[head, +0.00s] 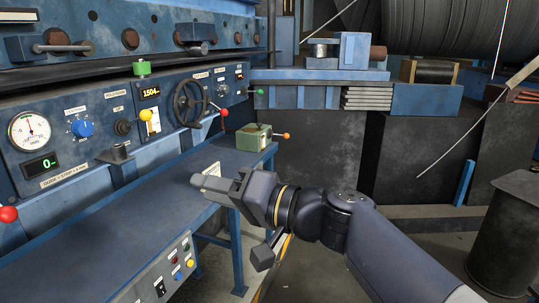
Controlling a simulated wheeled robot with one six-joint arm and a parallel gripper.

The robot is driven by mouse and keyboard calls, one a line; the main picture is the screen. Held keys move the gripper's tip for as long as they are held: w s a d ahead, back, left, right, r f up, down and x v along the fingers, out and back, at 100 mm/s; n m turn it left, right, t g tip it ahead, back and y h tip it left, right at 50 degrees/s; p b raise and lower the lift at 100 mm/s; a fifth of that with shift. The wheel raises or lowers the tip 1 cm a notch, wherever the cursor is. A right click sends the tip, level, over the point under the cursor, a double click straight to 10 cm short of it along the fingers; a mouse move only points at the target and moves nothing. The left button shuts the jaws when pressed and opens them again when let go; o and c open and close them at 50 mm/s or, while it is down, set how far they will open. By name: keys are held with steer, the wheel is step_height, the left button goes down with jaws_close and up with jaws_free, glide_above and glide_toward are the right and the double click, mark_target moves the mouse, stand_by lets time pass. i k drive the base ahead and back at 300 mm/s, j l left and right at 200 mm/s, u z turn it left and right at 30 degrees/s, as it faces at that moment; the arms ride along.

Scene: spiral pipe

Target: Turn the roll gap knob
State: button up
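A blue knob (82,129) with a dial plate sits on the blue control panel at the left, right of a round white gauge (29,130). The labels are too small to read surely, so I cannot confirm which control is the roll gap knob. A black knob (123,127) and a dark handwheel (189,104) with a red-tipped handle are further right on the panel. My gripper (203,182) is over the blue bench, well right of and below the blue knob, pointing left. It touches no control. Its finger gap does not show clearly.
The blue bench (120,210) stands in front of the panel. A green box (253,137) sits at the bench's far end. Space above the bench's middle is clear.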

mark_target(223, 89)
steer(key=i, duration=1.7)
steer(key=i+u, duration=0.1)
steer(key=i, duration=0.55)
steer(key=i+l+u, duration=0.15)
steer(key=i, duration=0.55)
